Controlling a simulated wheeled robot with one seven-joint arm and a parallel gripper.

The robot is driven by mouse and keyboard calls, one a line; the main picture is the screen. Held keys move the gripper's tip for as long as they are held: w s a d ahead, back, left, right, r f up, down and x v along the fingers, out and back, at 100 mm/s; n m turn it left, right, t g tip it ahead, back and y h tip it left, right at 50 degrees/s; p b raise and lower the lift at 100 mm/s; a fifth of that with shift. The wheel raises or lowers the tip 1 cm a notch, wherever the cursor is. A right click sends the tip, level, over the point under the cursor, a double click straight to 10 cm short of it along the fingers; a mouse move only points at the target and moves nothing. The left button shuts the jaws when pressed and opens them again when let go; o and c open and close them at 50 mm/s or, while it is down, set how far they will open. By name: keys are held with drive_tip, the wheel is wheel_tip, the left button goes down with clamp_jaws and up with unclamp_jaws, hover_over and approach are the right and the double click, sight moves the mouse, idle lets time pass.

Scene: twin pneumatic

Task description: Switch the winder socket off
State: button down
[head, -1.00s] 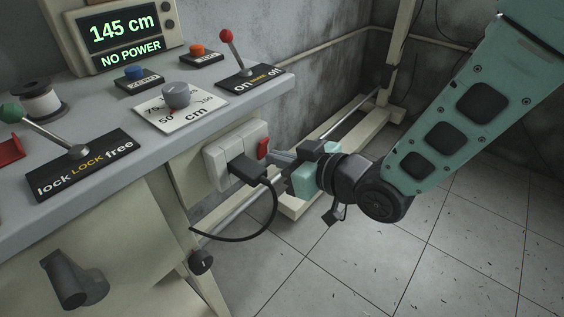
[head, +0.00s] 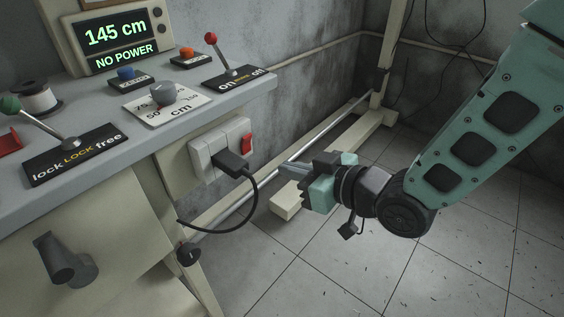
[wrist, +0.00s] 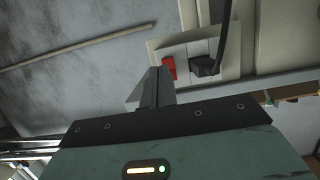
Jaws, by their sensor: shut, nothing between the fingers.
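The winder socket (head: 205,157) is a white plate on the side of the bench, with a black plug (head: 232,163) and its cable in it. Its red rocker switch (head: 247,143) is at the plate's right end. In the wrist view the switch (wrist: 169,68) shows beside the plug (wrist: 204,66), just beyond the fingertips. My gripper (head: 282,169) is shut and empty. In the head view it is to the right of and below the switch, with a gap between them. The display (head: 115,37) reads 145 cm and NO POWER.
On the bench top are a red-knobbed on/off lever (head: 222,58), a grey cm dial (head: 162,93), blue and orange buttons, and a green-knobbed lock lever (head: 40,123). The plug's cable (head: 256,195) loops below the socket. Floor to the right is open.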

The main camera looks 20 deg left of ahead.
drive_tip(key=s+d, duration=0.2)
drive_tip(key=d, duration=0.3)
drive_tip(key=shift+s+d, duration=0.2)
drive_tip(key=shift+d, duration=0.2)
drive_tip(key=shift+w, duration=0.1)
